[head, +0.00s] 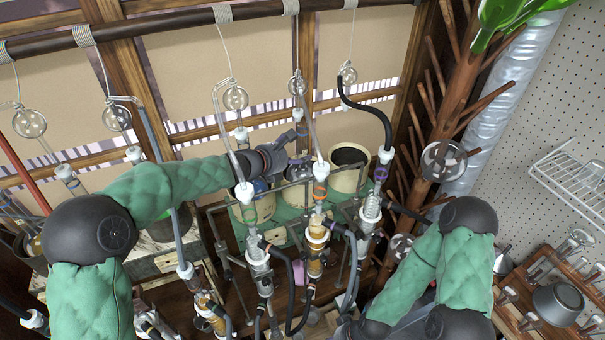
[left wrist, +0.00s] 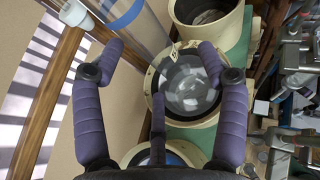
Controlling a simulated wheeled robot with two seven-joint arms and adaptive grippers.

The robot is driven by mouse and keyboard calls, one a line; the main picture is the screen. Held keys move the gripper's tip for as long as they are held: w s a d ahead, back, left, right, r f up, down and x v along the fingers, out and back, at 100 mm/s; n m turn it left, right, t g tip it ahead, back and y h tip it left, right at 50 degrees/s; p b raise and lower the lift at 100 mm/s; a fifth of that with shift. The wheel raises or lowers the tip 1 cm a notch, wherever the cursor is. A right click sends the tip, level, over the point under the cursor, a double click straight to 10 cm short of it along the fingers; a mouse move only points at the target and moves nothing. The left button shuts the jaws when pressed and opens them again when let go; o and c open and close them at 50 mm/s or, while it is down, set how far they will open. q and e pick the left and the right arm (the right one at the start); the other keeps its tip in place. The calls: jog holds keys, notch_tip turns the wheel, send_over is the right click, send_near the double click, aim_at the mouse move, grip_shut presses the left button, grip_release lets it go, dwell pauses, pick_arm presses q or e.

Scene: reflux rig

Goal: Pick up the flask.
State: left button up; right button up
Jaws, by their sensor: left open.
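A round clear glass flask (left wrist: 190,82) sits in a cream pot-like holder (left wrist: 154,104) in the left wrist view. In the head view my left gripper (head: 298,152) is over the row of cream pots at the back. There the flask is mostly hidden by the gripper and tubing. My right arm shows at lower right, but its gripper is not visible.
An empty-looking cream pot (head: 348,180) stands right of the gripper. Another pot (head: 262,212) with something blue stands to the left. Glass columns, clamps and black hoses (head: 291,285) crowd the front. A wooden rack (head: 540,300) with glassware is at lower right.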

pick_arm(q)
jog(key=p+x, duration=0.1)
jog(key=x, duration=0.3)
jog(key=shift+w+a+f, duration=0.15)
jog(key=shift+w+f, duration=0.05)
jog(key=shift+s, duration=0.1)
jog(key=shift+r, duration=0.1)
grip_shut()
